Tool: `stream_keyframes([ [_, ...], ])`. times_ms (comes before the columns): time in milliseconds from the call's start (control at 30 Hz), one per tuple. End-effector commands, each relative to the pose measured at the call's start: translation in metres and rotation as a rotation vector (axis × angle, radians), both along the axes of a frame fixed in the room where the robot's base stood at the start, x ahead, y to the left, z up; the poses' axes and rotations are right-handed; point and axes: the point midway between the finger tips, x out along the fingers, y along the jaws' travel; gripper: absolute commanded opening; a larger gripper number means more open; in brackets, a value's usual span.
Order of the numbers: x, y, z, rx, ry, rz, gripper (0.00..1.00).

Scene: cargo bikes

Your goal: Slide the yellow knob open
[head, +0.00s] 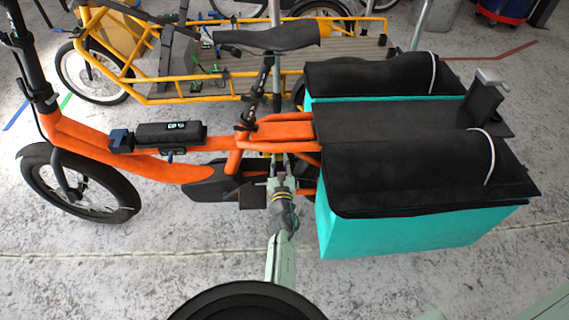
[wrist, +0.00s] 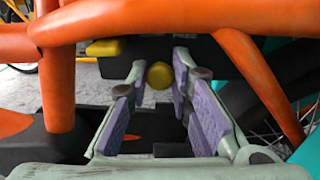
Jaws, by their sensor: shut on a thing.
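The yellow knob (wrist: 159,75) is a small round knob below the dark box under the orange frame of the cargo bike. In the wrist view my gripper (wrist: 158,72) has its two purple-padded fingertips on either side of the knob, shut on it. In the head view my gripper (head: 280,184) reaches into the lower middle of the orange bike (head: 180,165), under its frame. The knob is hidden in the head view.
Orange tubes (wrist: 57,90) stand close around my gripper in the wrist view. Teal panniers (head: 410,229) with black covers are to the right in the head view. A yellow cargo bike (head: 200,97) stands behind. The grey floor in front is mostly clear.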

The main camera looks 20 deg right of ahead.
Motion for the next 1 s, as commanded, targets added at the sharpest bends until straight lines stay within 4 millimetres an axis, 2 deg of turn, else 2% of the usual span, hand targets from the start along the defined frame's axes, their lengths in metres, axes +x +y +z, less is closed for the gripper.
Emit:
stream_keyframes([
  [267, 0.002, 0.006, 0.001, -0.001, -0.002, 0.008, 0.00],
  [300, 0.002, 0.006, 0.001, -0.001, -0.002, 0.008, 0.20],
  [600, 0.002, 0.005, 0.001, -0.001, -0.002, 0.006, 0.40],
  [867, 0.001, 0.003, 0.000, 0.000, -0.001, 0.003, 0.40],
  [1000, -0.008, 0.006, -0.001, -0.001, 0.001, 0.003, 0.40],
])
